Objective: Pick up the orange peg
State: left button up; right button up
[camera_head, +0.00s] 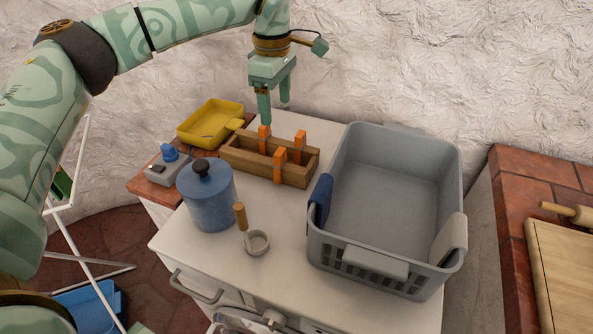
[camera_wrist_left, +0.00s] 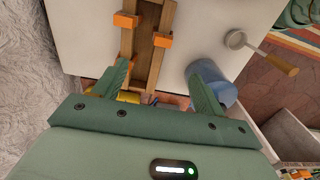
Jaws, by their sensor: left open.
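My left gripper (camera_head: 275,105) is open and empty, pointing down over the back of the holder. In the head view one fingertip is just above the left peg. In the wrist view its fingers (camera_wrist_left: 162,75) are spread either side of the holder's line.
A grey basket (camera_head: 385,262) fills the right of the white counter. A blue lidded canister (camera_head: 207,200) and a small wooden-handled pan (camera_head: 257,243) stand in front of the holder. A yellow tray (camera_head: 210,122) lies behind at left, near a grey box with a blue knob (camera_head: 168,167).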

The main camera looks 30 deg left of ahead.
aim_at(280, 152)
pick_arm(q)
notch_tip(280, 152, down, 9)
jog(key=b, duration=0.2)
jog(key=shift+s+f+b, duration=0.15)
jog(key=shift+f+b, duration=0.05)
jog(key=shift+b, duration=0.15)
jog(key=shift+s+a+f, duration=0.1)
jog(key=shift+f, duration=0.4)
jog(key=f+b, duration=0.2)
jog(key=f, duration=0.3)
jog(key=shift+d+f+b, duration=0.2)
jog(key=shift+d+b, duration=0.2)
jog(key=shift+r, duration=0.15)
pick_arm(e)
jog(key=shift+g, duration=0.3)
jog(key=s+f, duration=0.1)
jog(key=f, duration=0.2)
jog(key=s+f, duration=0.1)
jog(key=f, duration=0.1)
jog(key=shift+s+a, duration=0.15)
jog(key=shift+s, duration=0.15)
pick_arm(q)
jog(key=c, duration=1.1)
